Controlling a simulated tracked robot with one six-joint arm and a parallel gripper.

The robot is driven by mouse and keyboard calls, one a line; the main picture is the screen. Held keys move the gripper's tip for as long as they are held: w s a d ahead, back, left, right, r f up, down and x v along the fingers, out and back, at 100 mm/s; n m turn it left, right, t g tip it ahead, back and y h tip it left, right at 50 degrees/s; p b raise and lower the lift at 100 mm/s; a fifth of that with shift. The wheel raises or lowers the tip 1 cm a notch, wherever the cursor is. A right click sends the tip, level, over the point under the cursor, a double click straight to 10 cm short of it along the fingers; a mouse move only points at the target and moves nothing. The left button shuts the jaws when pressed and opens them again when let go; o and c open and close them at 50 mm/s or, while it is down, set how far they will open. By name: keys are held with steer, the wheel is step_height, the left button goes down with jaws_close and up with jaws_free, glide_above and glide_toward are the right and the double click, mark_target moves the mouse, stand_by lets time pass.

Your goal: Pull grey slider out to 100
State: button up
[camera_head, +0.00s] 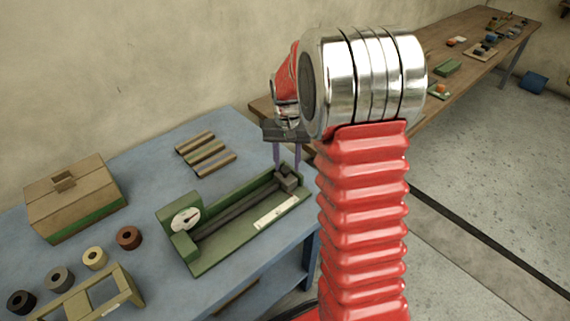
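A green device (238,243) with a round white dial (186,219) at its left end sits on the blue table. Dark rails run along it to a dark grey slider block (288,181) at its far right end. A pale scale strip (277,211) lies along its front right side; its marks are too small to read. My gripper (288,168) points down at the slider, with its two purple fingers apart. The fingertips are at or just above the slider's top; I cannot tell whether they touch it.
The blue table (150,155) also holds a wooden box (75,195), striped bars (206,154), several small rolls (95,258) and a wooden frame (97,295). A long wooden bench (455,45) with small items stands behind. My red arm hides the middle right.

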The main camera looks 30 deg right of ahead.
mark_target(286, 168)
steer(key=shift+o, duration=0.7)
steer(key=shift+a, duration=0.1)
step_height(286, 168, up, 14)
steer(key=shift+f, duration=0.2)
steer(key=shift+c, duration=0.2)
